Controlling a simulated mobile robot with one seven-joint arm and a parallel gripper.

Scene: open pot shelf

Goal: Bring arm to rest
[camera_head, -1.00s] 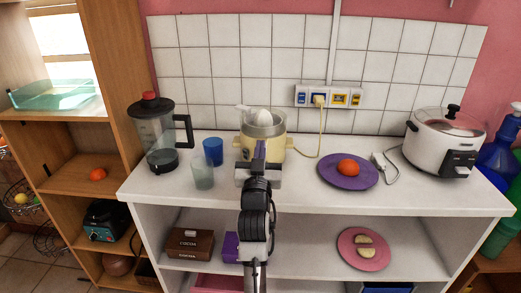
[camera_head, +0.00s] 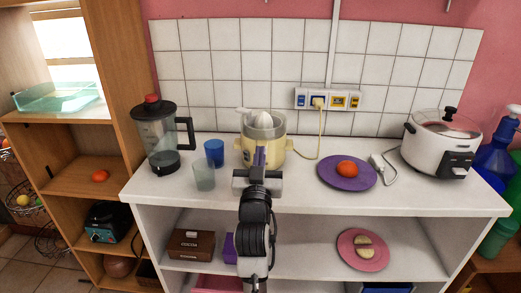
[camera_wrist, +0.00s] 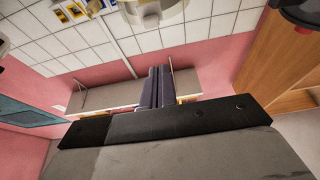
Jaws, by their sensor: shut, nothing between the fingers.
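My gripper (camera_head: 259,157) is in the middle of the head view, with its fingers pointing up and away from me. It is shut and holds nothing. In the picture it overlaps the lower front of the cream citrus juicer (camera_head: 263,137); I cannot tell the exact gap. In the wrist view the two dark fingers (camera_wrist: 157,88) lie side by side, with part of the juicer (camera_wrist: 155,12) at the top edge. My arm comes up from the bottom of the head view, in front of the white shelf unit (camera_head: 330,202).
A blender (camera_head: 158,140), a blue cup (camera_head: 214,152) and a clear cup (camera_head: 204,176) stand left of my gripper. A purple plate (camera_head: 329,178) with a red fruit (camera_head: 347,169) and a rice cooker (camera_head: 438,145) are at right. A cocoa box (camera_head: 190,245) sits below.

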